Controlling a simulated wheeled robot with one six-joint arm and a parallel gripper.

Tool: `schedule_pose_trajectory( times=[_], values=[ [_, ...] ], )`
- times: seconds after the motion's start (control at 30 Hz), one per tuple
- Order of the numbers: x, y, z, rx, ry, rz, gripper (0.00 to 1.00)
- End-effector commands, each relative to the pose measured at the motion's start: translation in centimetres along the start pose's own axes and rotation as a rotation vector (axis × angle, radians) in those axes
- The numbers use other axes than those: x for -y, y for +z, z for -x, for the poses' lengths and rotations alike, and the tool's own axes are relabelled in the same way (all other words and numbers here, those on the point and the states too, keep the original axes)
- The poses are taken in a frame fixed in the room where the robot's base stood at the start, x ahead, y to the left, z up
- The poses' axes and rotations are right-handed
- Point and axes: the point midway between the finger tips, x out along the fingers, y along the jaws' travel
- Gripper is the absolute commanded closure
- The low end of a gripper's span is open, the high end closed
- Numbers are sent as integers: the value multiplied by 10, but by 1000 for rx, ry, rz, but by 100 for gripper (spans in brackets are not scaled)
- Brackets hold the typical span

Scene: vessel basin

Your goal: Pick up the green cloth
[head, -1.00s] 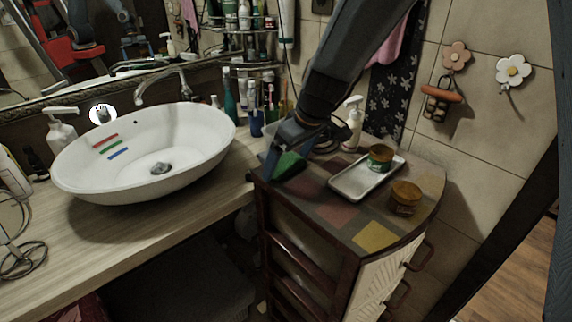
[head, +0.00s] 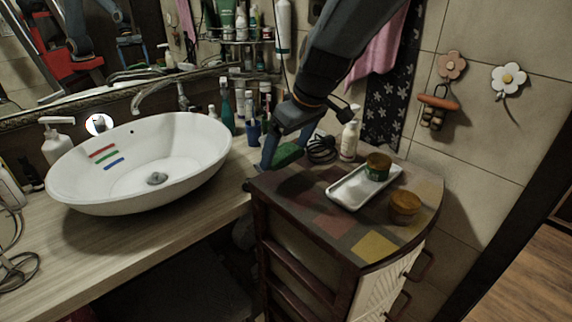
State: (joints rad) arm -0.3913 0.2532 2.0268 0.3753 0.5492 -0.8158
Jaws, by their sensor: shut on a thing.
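The green cloth (head: 288,154) is between the fingers of my gripper (head: 281,153), at the back left corner of the small cabinet with the coloured patchwork top. My gripper is shut on the cloth and points down. The near finger and the arm hide part of the cloth. The cloth looks slightly above the cabinet top, but the exact gap cannot be told.
A white basin (head: 70,190) with red, green and blue marks stands on the wooden counter (head: 150,240) at left. A metal tray (head: 345,192) with one jar (head: 378,166) and another jar (head: 404,207) beside it are on the cabinet (head: 325,245). Bottles stand behind.

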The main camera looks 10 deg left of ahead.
Motion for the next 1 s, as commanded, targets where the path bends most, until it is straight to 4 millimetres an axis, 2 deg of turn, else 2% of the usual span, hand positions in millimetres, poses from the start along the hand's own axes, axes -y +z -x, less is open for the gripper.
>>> schedule_pose_trajectory(
  times=[0.7, 1.0],
  values=[
    [-1, -58, 138, -4, 2, 1, 31],
    [0, -76, 183, -2, 1, 0, 31]
  ],
)
